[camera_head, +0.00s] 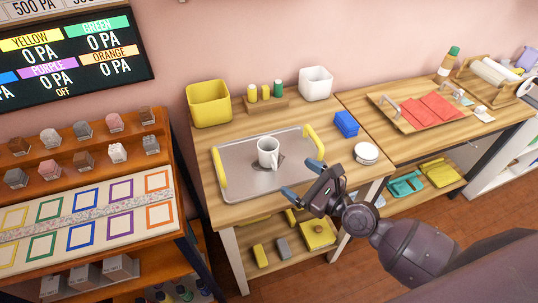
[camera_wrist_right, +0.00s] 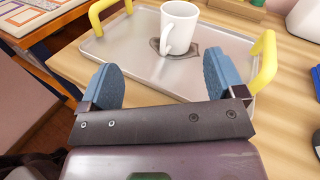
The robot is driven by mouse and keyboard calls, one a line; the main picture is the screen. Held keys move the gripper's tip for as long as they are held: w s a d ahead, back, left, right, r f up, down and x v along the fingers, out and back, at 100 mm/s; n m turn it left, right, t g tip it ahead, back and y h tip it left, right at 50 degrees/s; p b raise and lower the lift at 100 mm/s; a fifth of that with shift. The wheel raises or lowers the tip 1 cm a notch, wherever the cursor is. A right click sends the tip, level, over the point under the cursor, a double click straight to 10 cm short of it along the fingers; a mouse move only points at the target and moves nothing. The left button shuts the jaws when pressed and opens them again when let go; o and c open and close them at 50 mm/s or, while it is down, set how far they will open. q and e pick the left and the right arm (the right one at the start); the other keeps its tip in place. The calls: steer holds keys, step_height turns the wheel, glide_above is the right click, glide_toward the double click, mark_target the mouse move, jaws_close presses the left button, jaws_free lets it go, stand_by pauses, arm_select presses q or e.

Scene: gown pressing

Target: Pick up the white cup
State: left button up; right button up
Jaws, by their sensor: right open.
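The white cup (camera_head: 268,152) stands upright on a grey metal tray (camera_head: 232,178) with yellow handles, on a wooden table. A small dark grey patch lies under and beside the cup. The cup also shows in the right wrist view (camera_wrist_right: 181,22), ahead of the fingers, with its handle towards me. My right gripper (camera_head: 308,181) is open and empty, at the tray's front right edge, apart from the cup. Its two blue fingers (camera_wrist_right: 165,85) are spread wide in the right wrist view. My left gripper is not in view.
A yellow bin (camera_head: 209,103), small bottles on a wooden stand (camera_head: 266,105) and a white container (camera_head: 315,84) stand behind the tray. A blue block (camera_head: 346,124) and stacked white dishes (camera_head: 366,153) are to the right. A shelf of mineral samples (camera_head: 83,148) stands left.

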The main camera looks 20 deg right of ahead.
mark_target(275, 151)
steer(key=m, duration=0.1)
steer(key=w+d+m+t, duration=0.1)
steer(key=shift+w+d+r+m+h, duration=0.1)
steer(key=shift+w+d+m+h, duration=0.1)
steer(key=shift+d+m+h, duration=0.15)
steer(key=shift+w+m, duration=0.25)
steer(key=p+x, duration=0.1)
steer(key=x, duration=0.3)
steer(key=shift+w+r, duration=0.15)
steer(key=shift+x, duration=0.75)
steer(key=shift+f+p+x, duration=0.1)
steer(key=shift+p+x, duration=0.05)
steer(key=shift+x, duration=1.05)
steer(key=shift+f+p+x, duration=0.15)
steer(key=shift+x, duration=1)
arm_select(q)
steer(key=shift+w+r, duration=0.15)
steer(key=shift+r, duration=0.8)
arm_select(e)
steer(key=shift+a, duration=0.2)
